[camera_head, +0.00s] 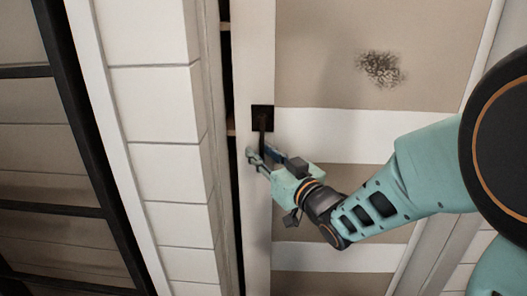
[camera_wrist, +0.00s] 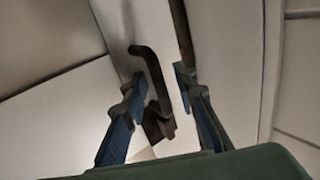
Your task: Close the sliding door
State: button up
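The sliding door (camera_head: 340,135) is a beige panel with a white frame and white cross rails. A narrow dark gap (camera_head: 233,190) runs between its left edge and the white wall. A black handle (camera_head: 262,117) on a square plate sits on the door's left stile. My gripper (camera_head: 259,158) is at the lower part of the handle. In the wrist view my gripper (camera_wrist: 161,82) is open, and the dark bent handle (camera_wrist: 152,65) lies between its two blue-padded fingers. Whether either finger touches the handle is not clear.
A white block wall (camera_head: 160,110) stands left of the door. A black-framed window or partition (camera_head: 50,150) is further left. Wooden shelf edges (camera_head: 225,30) show in the gap. A dark smudge (camera_head: 380,68) marks the upper door panel.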

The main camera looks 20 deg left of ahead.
aim_at(240, 153)
jog(key=shift+c, duration=0.4)
grip_shut()
jog(key=a+b, duration=0.1)
jog(key=a, duration=0.1)
jog(key=s+a+b, duration=0.1)
jog(key=a, duration=0.1)
jog(key=shift+a, duration=0.35)
jog(key=shift+s+a+r, duration=0.15)
jog(key=shift+o, duration=0.4)
grip_release()
jog(key=shift+a, duration=0.1)
